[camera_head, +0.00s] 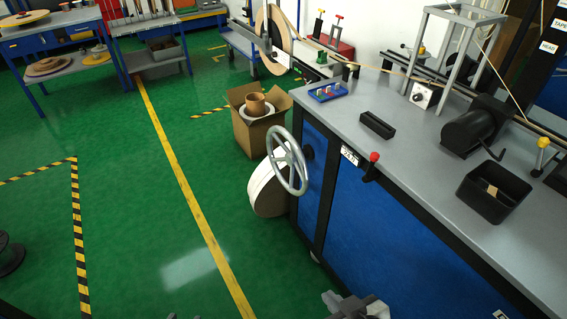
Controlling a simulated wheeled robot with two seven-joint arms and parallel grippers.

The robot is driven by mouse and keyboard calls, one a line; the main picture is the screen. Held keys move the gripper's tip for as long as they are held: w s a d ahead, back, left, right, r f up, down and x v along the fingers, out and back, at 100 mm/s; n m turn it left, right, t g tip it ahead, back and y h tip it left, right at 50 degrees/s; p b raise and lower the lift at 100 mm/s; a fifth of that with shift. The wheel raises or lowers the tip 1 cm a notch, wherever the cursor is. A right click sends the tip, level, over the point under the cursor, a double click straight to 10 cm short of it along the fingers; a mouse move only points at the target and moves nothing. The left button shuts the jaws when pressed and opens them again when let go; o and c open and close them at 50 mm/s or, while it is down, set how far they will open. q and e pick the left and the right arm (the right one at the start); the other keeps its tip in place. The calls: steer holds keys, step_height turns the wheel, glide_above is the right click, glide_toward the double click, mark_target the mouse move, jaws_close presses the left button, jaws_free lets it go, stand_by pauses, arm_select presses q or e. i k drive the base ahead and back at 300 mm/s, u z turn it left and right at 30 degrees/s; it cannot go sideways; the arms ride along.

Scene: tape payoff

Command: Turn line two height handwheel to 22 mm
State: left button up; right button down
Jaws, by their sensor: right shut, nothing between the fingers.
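A grey spoked handwheel (288,158) stands out from the left end of the blue machine cabinet, below the bench top. A small white plate with dark marks (349,156), too small to read, is on the cabinet edge right of the wheel. A red-knobbed lever (374,158) is beside the plate. My right gripper (350,304) is at the bottom edge, partly cut off, shut and empty. It is well below the handwheel and apart from it. Small grey tips at the bottom edge (184,317) may be my left gripper; almost all of it is hidden.
The grey bench top (420,130) carries a black open box (493,192), a small black tray (377,125) and a dark motor (475,127). A white roll (268,190) sits behind the wheel, near a cardboard box (255,120).

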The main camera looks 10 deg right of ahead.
mark_target(294, 157)
steer(key=z, duration=0.75)
steer(key=k, duration=0.95)
steer(key=u, duration=0.25)
steer(key=i, duration=1.15)
steer(key=z, duration=0.5)
steer(key=i, duration=0.45)
steer(key=z, duration=0.05)
